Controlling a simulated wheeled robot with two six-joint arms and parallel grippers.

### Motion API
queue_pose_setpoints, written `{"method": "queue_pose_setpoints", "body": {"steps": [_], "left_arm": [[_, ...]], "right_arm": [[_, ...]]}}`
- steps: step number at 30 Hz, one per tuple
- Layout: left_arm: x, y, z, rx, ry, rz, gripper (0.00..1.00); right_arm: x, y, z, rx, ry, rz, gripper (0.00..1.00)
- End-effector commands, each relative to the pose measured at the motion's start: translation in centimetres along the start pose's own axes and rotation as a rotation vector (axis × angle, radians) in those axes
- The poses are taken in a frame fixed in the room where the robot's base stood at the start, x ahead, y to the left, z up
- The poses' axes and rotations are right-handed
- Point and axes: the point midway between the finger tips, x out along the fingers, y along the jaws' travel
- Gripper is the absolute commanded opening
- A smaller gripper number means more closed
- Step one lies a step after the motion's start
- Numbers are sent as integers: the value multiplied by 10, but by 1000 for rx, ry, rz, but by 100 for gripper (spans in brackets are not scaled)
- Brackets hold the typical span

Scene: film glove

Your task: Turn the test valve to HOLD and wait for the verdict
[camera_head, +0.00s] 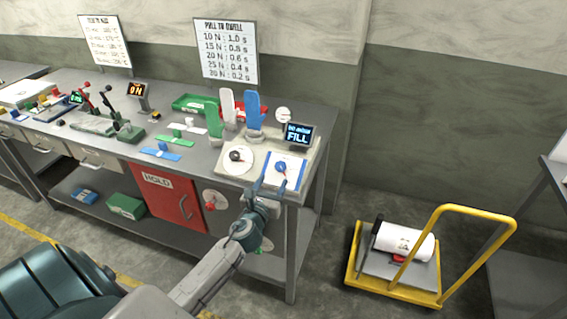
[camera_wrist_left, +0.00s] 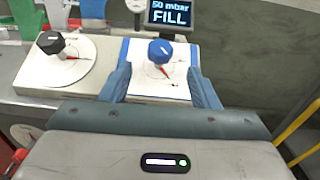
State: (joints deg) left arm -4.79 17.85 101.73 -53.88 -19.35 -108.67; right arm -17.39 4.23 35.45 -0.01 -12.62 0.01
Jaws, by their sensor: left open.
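The test valve is a blue knob (camera_wrist_left: 160,51) with a red pointer on a white dial plate with a blue border; the knob also shows in the head view (camera_head: 281,167). The dial's lettering is too small to read. The dark display (camera_wrist_left: 170,14) behind it reads "50 mbar FILL"; it stands at the bench's right end in the head view (camera_head: 299,134). My left gripper (camera_wrist_left: 160,70) is open, with its blue fingers on either side of the knob's near side, apart from it. In the head view the left gripper (camera_head: 273,188) is at the bench's front edge. My right gripper is not in view.
A black knob (camera_wrist_left: 51,42) on a white round dial is left of the valve. Green, white and blue glove forms (camera_head: 255,111) stand behind. A red HOLD cabinet door (camera_head: 166,195) is below the bench. A yellow cart (camera_head: 396,292) stands on the floor at right.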

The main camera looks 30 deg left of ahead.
Motion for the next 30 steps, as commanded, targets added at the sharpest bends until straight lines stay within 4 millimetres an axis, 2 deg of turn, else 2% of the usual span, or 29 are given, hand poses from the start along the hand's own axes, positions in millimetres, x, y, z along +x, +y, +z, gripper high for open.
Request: {"method": "queue_pose_setpoints", "body": {"steps": [5,12,18,23,30], "left_arm": [[23,0,2,2,-1,1,55],[69,0,1,-1,0,1,55],[95,0,-1,-1,1,0,55],[104,0,-1,-2,2,0,55],[105,0,-1,-2,2,0,55]], "right_arm": [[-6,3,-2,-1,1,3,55],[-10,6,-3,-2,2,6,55],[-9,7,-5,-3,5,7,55],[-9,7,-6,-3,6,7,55],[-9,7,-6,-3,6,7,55]]}}
